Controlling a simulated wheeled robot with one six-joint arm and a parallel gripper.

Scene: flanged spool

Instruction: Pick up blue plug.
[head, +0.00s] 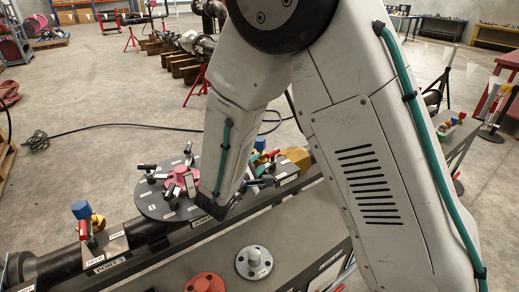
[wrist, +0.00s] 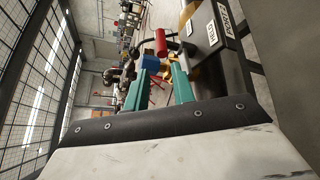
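In the wrist view, a blue plug (wrist: 150,62) shows just past my fingertips, nearer the left finger. A red-handled lever (wrist: 161,42) stands close behind it. My gripper (wrist: 160,73) has two teal fingers spread apart, with nothing seen between them. In the head view, one blue plug (head: 80,209) sits on a yellow fitting at the left, beside a red handle. Another blue piece (head: 260,143) shows behind my arm.
A dark round plate (head: 153,206) with black-handled clamps and a pink hub (head: 181,181) lies left of my arm. A red flanged part (head: 205,283) and a grey flanged spool (head: 254,262) stand on the bench in front. A port label (wrist: 231,22) is at the wrist view's upper right.

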